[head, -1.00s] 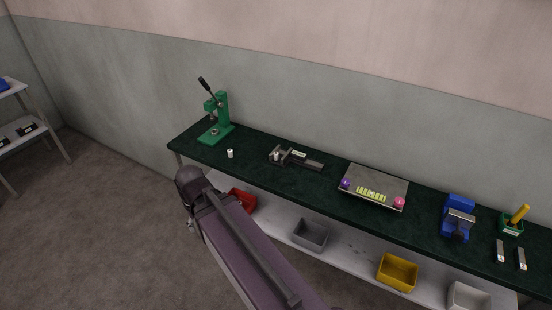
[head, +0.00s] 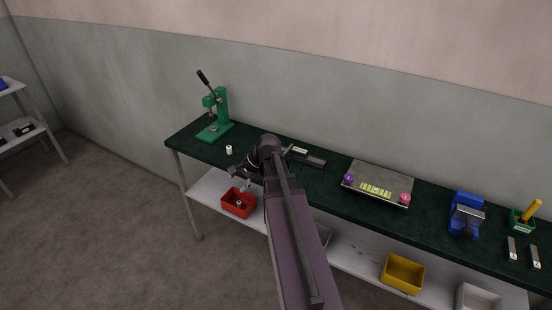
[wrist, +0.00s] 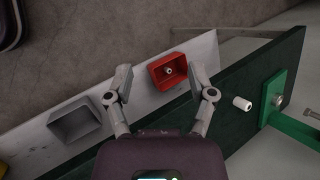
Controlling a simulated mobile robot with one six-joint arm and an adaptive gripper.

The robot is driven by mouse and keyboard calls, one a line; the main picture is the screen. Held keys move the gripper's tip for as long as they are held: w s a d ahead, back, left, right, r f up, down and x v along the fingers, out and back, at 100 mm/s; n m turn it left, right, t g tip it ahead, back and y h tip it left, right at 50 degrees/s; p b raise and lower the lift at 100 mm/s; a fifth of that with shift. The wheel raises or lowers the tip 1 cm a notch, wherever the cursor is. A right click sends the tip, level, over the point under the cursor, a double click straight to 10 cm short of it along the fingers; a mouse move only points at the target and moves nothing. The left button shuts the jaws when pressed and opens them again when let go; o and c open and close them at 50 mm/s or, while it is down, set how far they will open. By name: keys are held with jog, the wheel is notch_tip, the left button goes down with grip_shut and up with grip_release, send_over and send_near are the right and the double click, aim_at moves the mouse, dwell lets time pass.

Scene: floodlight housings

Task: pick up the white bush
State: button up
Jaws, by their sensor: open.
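The white bush (head: 229,150) is a small white cylinder standing on the dark green bench top (head: 330,191), just right of the green press. In the wrist view the bush (wrist: 242,103) lies to the right of my right finger, with a dark hole in its end. My gripper (head: 240,177) hangs in front of the bench's front edge, near the bush but apart from it. In the wrist view my gripper (wrist: 162,78) has its two fingers spread wide, with nothing held between them.
The green press (head: 217,116) stands at the bench's left end. A red bin (head: 238,203) with a small part inside sits on the lower shelf. A grey bin (wrist: 75,120) is beside it. A caliper-like fixture (head: 306,157) is partly hidden by my arm; a grey plate (head: 379,175) lies farther right.

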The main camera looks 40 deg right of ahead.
jog(key=d+m+t+b, duration=0.1)
jog(key=d+m, duration=0.1)
jog(key=d, duration=0.2)
jog(key=d+m+t+b, duration=0.1)
jog(key=d+m, duration=0.2)
jog(key=d, duration=0.2)
jog(key=d+m+t, duration=0.1)
jog(key=d+m, duration=0.1)
jog(key=d, duration=0.2)
jog(key=shift+w+d+r+m+t+y+b, duration=0.1)
jog(key=shift+w+d+m+t+y+b, duration=0.1)
jog(key=shift+w+m+t+y+b, duration=0.15)
jog(key=s+d+r+m+t+b, duration=0.1)
jog(key=d+m, duration=0.3)
jog(key=d, duration=0.4)
jog(key=s+d+r+m+t+h+b, duration=0.1)
jog(key=s+d+m+t+b, duration=0.1)
jog(key=d, duration=0.5)
jog(key=shift+s+d+m+t, duration=0.4)
jog(key=shift+s+m+t, duration=0.4)
jog(key=shift+m, duration=0.45)
jog(key=shift+w, duration=0.15)
jog(key=b+x, duration=0.3)
jog(key=x, duration=0.4)
jog(key=shift+w+a+f, duration=0.1)
jog(key=shift+w+f, duration=0.15)
jog(key=shift+f, duration=0.05)
jog(key=shift+w+a+f, duration=0.1)
jog(key=shift+w+a, duration=0.05)
jog(key=shift+w, duration=0.25)
